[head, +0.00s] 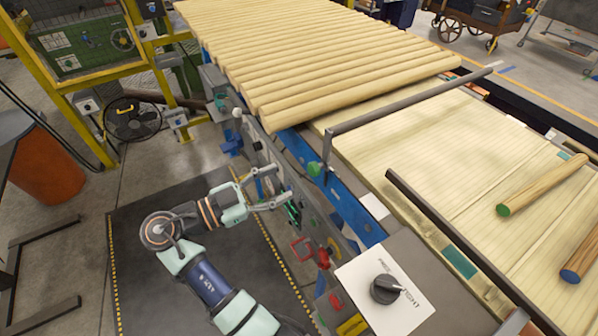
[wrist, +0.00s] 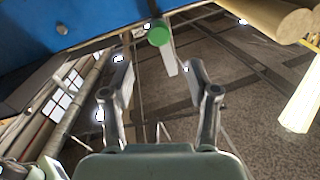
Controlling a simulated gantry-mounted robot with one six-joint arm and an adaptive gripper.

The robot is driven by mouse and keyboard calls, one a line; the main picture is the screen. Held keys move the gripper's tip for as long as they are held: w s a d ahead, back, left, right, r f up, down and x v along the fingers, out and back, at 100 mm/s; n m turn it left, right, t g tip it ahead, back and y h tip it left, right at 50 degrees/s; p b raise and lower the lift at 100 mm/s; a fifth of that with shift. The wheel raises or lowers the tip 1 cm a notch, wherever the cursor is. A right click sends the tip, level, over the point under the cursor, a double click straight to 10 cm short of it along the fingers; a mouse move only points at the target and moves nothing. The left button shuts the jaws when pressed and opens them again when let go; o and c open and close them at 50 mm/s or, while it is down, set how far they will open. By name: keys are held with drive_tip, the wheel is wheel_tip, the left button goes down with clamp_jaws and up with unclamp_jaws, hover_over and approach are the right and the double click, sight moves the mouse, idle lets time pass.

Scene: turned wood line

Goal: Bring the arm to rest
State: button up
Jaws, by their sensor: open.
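My arm is bent above the dark floor mat (head: 180,230) in the head view. My gripper (head: 279,188) points right, toward the side of the machine line, with its two fingers apart and nothing seen between them. In the wrist view my gripper (wrist: 160,80) is open and empty. A green round cap on a pale stem (wrist: 160,34) shows beyond the fingertips; I cannot tell how far off it is.
The machine line carries a row of pale wood rods (head: 320,50). A knob panel (head: 385,290) stands front right. Green-ended (head: 540,186) and blue-ended (head: 582,258) rods lie on the slatted bed. A fan (head: 132,120) and an orange bin (head: 45,165) stand left.

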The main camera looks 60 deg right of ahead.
drive_tip(key=v, duration=0.2)
drive_tip(key=shift+w+a, duration=0.15)
drive_tip(key=shift+a, duration=0.05)
idle(0.4)
drive_tip(key=w+a+f+n+t+y+p, duration=0.2)
drive_tip(key=w+a+f+n+t+y, duration=0.1)
drive_tip(key=a+n+t, duration=0.5)
drive_tip(key=w+a+f+n+t+y+p, duration=0.2)
drive_tip(key=a+f+n+t+y, duration=0.2)
drive_tip(key=a+n+t, duration=0.35)
drive_tip(key=s+a+r+n+t+y+p, duration=0.1)
drive_tip(key=s+a+r+n+t+y, duration=0.1)
drive_tip(key=a+r+n+t+y, duration=0.45)
drive_tip(key=s+a+r+n+t+y+p, duration=0.15)
drive_tip(key=a+r+n, duration=0.35)
drive_tip(key=a, duration=0.5)
wheel_tip(320, 180, up, 36)
drive_tip(key=d+n+p, duration=0.1)
drive_tip(key=p, duration=3.6)
drive_tip(key=shift+s+f+g, duration=0.15)
drive_tip(key=shift+f+g, duration=0.1)
drive_tip(key=shift+g, duration=0.1)
